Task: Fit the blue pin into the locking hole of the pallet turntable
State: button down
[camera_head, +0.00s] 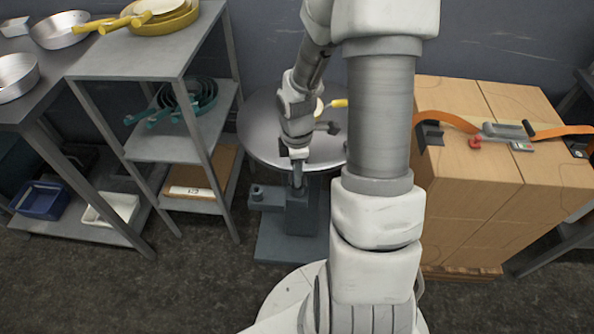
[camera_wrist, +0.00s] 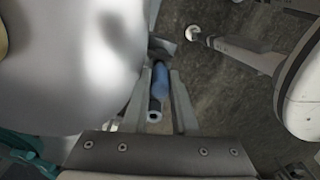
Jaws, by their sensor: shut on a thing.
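My gripper (camera_wrist: 160,118) is shut on the blue pin (camera_wrist: 160,82), which lies between the two fingers in the wrist view. The pin has a dark hollow end facing the camera. In the head view my gripper (camera_head: 297,180) points down at the front edge of the pallet turntable (camera_head: 262,128), a round grey plate on a dark pedestal. The plate fills the left of the wrist view (camera_wrist: 65,60). A dark grey bracket (camera_wrist: 162,45) shows around the pin's far end. I cannot make out the locking hole or whether the pin is in it.
A yellow-handled pan (camera_head: 338,103) lies on the turntable, partly hidden by my arm. A shelf (camera_head: 140,62) with yellow and teal pans stands to the left. Strapped cardboard boxes (camera_head: 470,190) stand on a pallet to the right. Open floor (camera_head: 200,275) lies in front.

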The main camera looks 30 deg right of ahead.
jog(key=shift+f+b, duration=0.75)
jog(key=shift+f, duration=0.4)
dwell(0.5)
jog(key=c, duration=0.7)
grip_release()
jog(key=shift+o, duration=0.4)
jog(key=shift+w+d+r, duration=0.1)
jog(key=shift+w+r, duration=0.1)
